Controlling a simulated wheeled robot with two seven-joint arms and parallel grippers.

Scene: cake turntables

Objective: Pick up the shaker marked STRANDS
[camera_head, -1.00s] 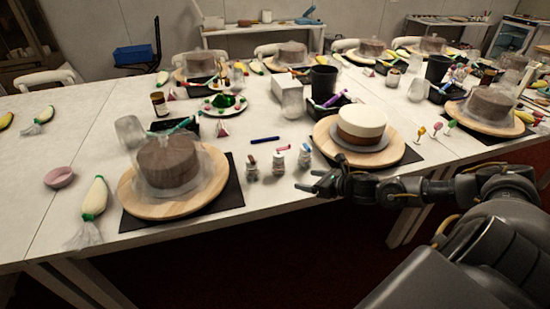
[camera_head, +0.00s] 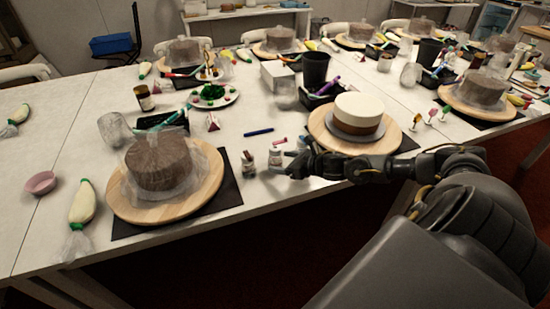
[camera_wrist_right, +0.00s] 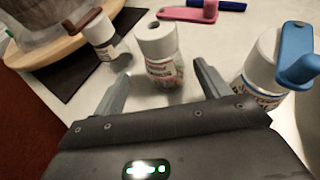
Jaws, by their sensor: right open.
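Three small white shakers stand near the table's front edge. One with a brown lid (camera_head: 248,163) shows at left in the right wrist view (camera_wrist_right: 99,35). The middle shaker (camera_head: 274,158) has a bare white top and a label with red lettering, too small to read surely; it also shows in the right wrist view (camera_wrist_right: 161,55). The third has a blue lid (camera_wrist_right: 292,58); my gripper mostly hides it in the head view. My right gripper (camera_head: 293,167) is open, its fingers pointing toward the middle shaker, which stands between and just beyond the fingertips. Which shaker reads STRANDS I cannot tell.
A pink cap-like piece (camera_wrist_right: 188,13) lies behind the middle shaker. A blue pen (camera_head: 258,132) lies farther back. A wrapped brown cake on a wooden turntable (camera_head: 205,195) stands left, and a cream-topped cake (camera_head: 358,112) stands right, near my arm.

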